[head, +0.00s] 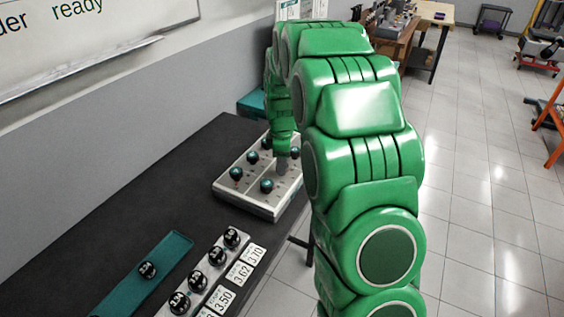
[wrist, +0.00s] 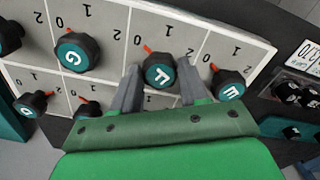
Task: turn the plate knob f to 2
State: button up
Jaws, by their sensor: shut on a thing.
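The plate knob F (wrist: 160,73) is a round dark knob with a teal top and a white letter, upside down in the wrist view. Its red pointer is at the upper left, beside a printed 0. My gripper (wrist: 160,88) has a grey finger on each side of this knob and is shut on it. In the head view my gripper (head: 282,162) reaches down onto the light grey knob plate (head: 240,203). Knob F cannot be made out there behind the gripper.
Knob G (wrist: 75,54) and knob E (wrist: 228,85) flank knob F closely in the wrist view. More knobs sit in the plate's other row.

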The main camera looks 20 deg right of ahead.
jog(key=shift+m, duration=0.3)
jog(key=m, duration=0.4)
jog(key=shift+m, duration=0.4)
jog(key=m, duration=1.2)
jog(key=shift+r+m, duration=0.1)
jog(key=shift+m, duration=0.3)
jog(key=m, duration=0.5)
jog(key=shift+w, duration=0.1)
jog(key=shift+m, duration=0.3)
jog(key=o, duration=1.1)
jog(key=shift+c, duration=0.2)
